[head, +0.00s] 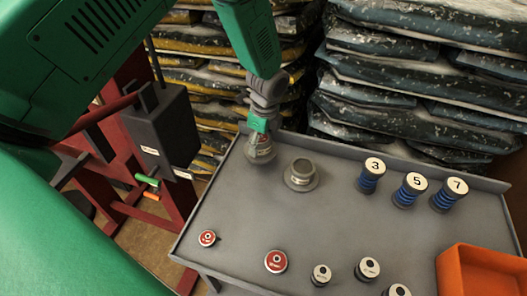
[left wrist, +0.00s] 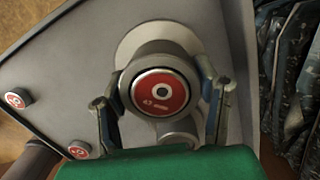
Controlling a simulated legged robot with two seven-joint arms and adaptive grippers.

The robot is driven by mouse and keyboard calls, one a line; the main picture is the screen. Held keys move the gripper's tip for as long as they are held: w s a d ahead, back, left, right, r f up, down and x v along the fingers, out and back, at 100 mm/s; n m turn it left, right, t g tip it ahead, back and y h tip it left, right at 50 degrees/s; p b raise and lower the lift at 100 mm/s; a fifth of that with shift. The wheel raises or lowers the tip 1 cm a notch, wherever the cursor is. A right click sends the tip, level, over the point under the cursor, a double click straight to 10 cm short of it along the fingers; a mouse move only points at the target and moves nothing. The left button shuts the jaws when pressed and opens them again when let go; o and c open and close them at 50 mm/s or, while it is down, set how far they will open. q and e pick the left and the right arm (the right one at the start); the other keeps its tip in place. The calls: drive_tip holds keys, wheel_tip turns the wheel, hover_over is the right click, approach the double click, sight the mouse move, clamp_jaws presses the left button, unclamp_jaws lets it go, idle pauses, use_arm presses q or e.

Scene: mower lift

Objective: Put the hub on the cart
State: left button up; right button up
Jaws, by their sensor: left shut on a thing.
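The hub (head: 262,153) is a grey flanged piece at the far left of the cart (head: 235,215). My left gripper (head: 262,128) is shut on it from above. In the left wrist view the hub (left wrist: 162,92) has a round red label face and sits between the two fingers (left wrist: 162,100), with its pale flange beyond. I cannot tell whether its flange touches the cart top. A second grey hub (head: 301,174) stands upright on the cart to the right, and it shows partly hidden in the left wrist view (left wrist: 178,134). My right gripper is not in view.
Blue springs numbered 3 (head: 371,177), 5 (head: 410,190) and 7 (head: 450,195) stand at the right. Red-topped pieces (head: 276,261) and white-topped pieces (head: 368,269) stand in front, beside an orange bin (head: 480,275). Stacked bags (head: 420,80) rise behind. A red frame (head: 110,195) stands left.

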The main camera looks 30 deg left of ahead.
sight(262, 152)
use_arm(q)
drive_tip(key=shift+f, duration=0.3)
drive_tip(key=f, duration=0.2)
drive_tip(key=shift+d+f, duration=0.4)
drive_tip(key=shift+w+d+f, duration=0.1)
drive_tip(key=shift+d+f, duration=0.1)
drive_tip(key=shift+d, duration=0.05)
drive_tip(key=shift+a+f, duration=0.1)
drive_tip(key=shift+a, duration=0.15)
drive_tip(key=o, duration=1.7)
drive_tip(key=shift+a+f, duration=0.1)
drive_tip(key=shift+a, duration=0.05)
drive_tip(key=shift+c, duration=0.2)
drive_tip(key=shift+a, duration=0.15)
drive_tip(key=shift+d, duration=0.2)
drive_tip(key=r, duration=0.8)
drive_tip(key=d+r, duration=0.1)
drive_tip(key=r, duration=0.3)
drive_tip(key=shift+d+b, duration=0.1)
drive_tip(key=shift+b, duration=0.25)
drive_tip(key=shift+r, duration=0.1)
